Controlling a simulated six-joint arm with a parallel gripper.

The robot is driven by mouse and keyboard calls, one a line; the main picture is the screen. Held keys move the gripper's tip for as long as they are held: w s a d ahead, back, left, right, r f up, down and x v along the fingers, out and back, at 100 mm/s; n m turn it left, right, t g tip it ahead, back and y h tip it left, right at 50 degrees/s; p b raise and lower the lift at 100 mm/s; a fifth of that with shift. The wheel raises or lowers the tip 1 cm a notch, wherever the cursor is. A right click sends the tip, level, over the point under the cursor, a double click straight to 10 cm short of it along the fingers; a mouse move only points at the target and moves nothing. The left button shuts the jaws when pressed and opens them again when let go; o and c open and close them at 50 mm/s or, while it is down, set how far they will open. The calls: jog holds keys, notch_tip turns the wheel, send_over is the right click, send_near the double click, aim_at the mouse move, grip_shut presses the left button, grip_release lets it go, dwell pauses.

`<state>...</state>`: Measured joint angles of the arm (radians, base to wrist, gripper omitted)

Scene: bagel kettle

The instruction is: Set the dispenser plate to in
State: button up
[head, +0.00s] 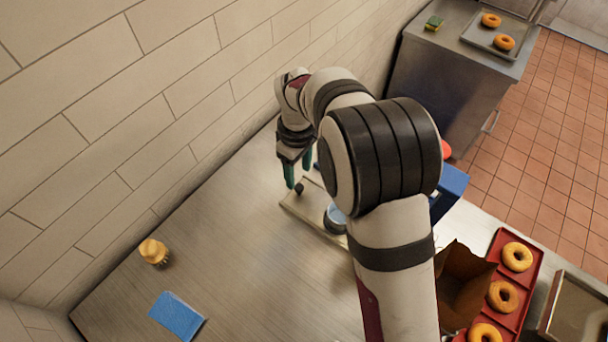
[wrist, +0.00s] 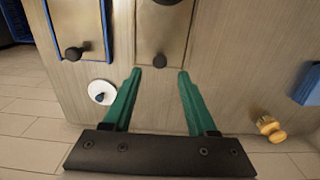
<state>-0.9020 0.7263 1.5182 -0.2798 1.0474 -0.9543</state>
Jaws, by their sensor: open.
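A flat pale metal plate (head: 318,222) with a dark round knob (head: 299,188) at its end lies on the counter in the head view. The plate (wrist: 150,30) and its knob (wrist: 160,61) also show in the wrist view. My gripper (head: 298,174) is open, with green fingers pointing down by the knob. In the wrist view my gripper (wrist: 159,74) has the knob between and just beyond its fingertips. I cannot tell whether they touch. A second, blue-edged plate (wrist: 72,20) with a dark knob (wrist: 74,54) lies to the left. My arm hides part of the area.
A yellow-brown brush (head: 154,252) and a blue cloth (head: 177,316) lie on the counter's left. A red tray (head: 529,270) with bagels and a brown paper bag (head: 463,277) are at the right. A white disc (wrist: 102,92) lies near the wall. The counter's left-middle is clear.

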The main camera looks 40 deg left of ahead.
aim_at(299, 187)
notch_tip(299, 187, down, 7)
jog(key=shift+r, duration=0.15)
grip_shut()
dwell(1.5)
